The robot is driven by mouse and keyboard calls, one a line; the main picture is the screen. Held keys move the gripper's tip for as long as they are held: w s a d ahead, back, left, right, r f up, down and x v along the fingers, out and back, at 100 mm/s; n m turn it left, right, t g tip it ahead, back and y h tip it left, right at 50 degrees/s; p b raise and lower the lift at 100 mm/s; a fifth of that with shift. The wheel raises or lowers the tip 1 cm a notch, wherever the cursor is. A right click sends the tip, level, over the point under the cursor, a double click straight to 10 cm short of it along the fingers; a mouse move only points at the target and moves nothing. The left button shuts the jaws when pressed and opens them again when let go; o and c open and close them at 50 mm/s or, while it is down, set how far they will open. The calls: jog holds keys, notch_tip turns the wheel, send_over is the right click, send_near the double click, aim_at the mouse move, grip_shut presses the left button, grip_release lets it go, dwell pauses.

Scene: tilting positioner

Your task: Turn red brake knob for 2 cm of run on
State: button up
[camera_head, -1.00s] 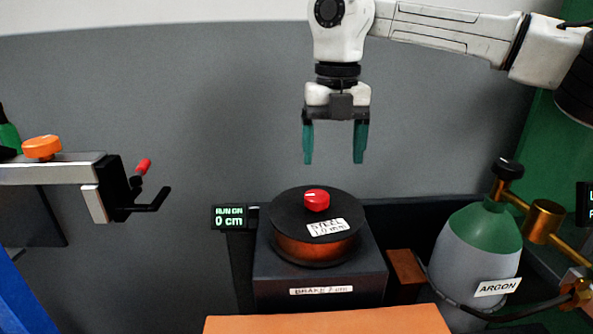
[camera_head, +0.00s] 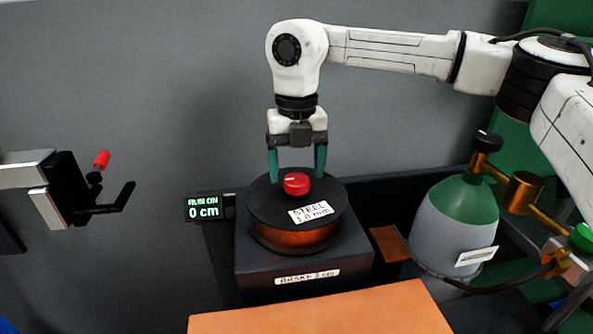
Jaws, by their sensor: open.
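The red brake knob (camera_head: 297,184) sits on the middle of the black spool top (camera_head: 330,193), with a white mark on it. My gripper (camera_head: 296,178) is open, pointing down, with its two green fingers on either side of the knob. The left fingertip shows to the left of the knob and the right one to its right. I cannot tell whether either finger touches it. The spool carries a label reading STEEL 1.0 mm and stands on a dark box (camera_head: 255,265) labelled BRAKE. The display (camera_head: 203,207) reads RUN ON 0 cm.
A grey and green gas cylinder (camera_head: 450,222) with a brass regulator (camera_head: 524,192) stands to the right. A small brown block (camera_head: 388,243) lies between it and the box. An orange surface (camera_head: 320,312) is in front. A clamp-like arm (camera_head: 65,190) juts in at the left.

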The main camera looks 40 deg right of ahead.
jog(key=shift+f, duration=0.8)
jog(key=shift+c, duration=0.2)
jog(key=c, duration=1)
jog(key=shift+n, duration=0.3)
jog(key=n, duration=0.5)
jog(key=shift+r+n, duration=0.1)
jog(key=shift+n, duration=0.2)
jog(key=n+p, duration=0.1)
jog(key=n, duration=0.4)
jog(key=shift+n, duration=0.4)
